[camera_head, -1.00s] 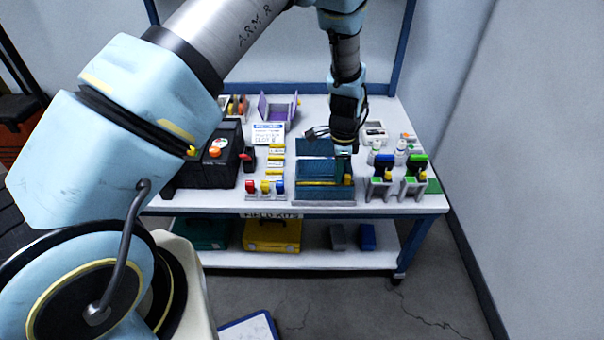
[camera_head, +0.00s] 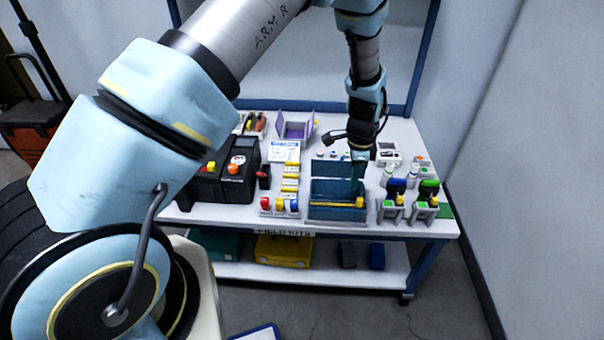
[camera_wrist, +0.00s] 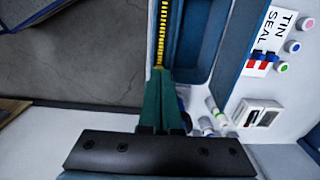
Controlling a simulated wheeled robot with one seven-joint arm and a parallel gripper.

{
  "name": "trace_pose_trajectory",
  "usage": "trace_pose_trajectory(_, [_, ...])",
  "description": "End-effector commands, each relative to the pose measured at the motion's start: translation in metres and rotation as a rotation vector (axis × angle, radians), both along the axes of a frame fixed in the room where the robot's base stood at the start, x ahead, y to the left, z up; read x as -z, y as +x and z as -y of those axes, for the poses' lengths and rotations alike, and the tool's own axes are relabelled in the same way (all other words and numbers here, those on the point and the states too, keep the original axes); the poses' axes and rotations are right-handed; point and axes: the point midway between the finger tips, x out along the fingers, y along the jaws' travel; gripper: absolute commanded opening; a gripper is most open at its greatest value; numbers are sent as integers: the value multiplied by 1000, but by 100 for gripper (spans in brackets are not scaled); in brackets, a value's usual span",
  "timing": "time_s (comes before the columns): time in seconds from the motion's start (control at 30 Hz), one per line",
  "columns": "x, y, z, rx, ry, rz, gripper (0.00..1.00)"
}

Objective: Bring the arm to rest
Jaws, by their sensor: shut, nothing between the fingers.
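My gripper (camera_head: 357,172) hangs from my arm over the right part of an open blue case (camera_head: 322,211) on the bench. Its dark green fingers are closed together and hold nothing. In the wrist view the shut fingers (camera_wrist: 163,105) point at the case edge, beside a yellow strip (camera_wrist: 162,35). The case's blue inside (camera_wrist: 208,40) shows to the right of them. I cannot tell whether the fingertips are inside the case or just above it.
A black box (camera_head: 222,180) with coloured knobs stands left of the case. Small stands with green and blue tops (camera_head: 425,205) are close on the right. A purple open box (camera_head: 296,127) and a white meter (camera_head: 387,152) sit behind. The right wall is near.

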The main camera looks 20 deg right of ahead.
Motion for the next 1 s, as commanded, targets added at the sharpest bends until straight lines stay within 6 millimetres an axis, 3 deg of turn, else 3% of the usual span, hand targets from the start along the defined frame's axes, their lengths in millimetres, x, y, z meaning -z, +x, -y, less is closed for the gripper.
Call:
trace_pose_trajectory(0.17, [-3,3,-3,-15,-2,1,0])
trace_pose_trajectory(0.27, [-19,19,-19,-98,-9,5,0])
trace_pose_trajectory(0.33, [-39,37,-43,-211,-18,8,0])
trace_pose_trajectory(0.47, [-88,71,-111,-513,-40,17,0])
trace_pose_trajectory(0.5, [-104,79,-136,-616,-48,20,0])
trace_pose_trajectory(0.63, [-147,89,-216,-945,-71,31,0])
trace_pose_trajectory(0.8, [-191,73,-315,-1369,-101,47,0])
trace_pose_trajectory(0.9, [-208,53,-361,-1583,-118,60,0])
trace_pose_trajectory(1.0, [-218,34,-391,-1746,-131,69,0])
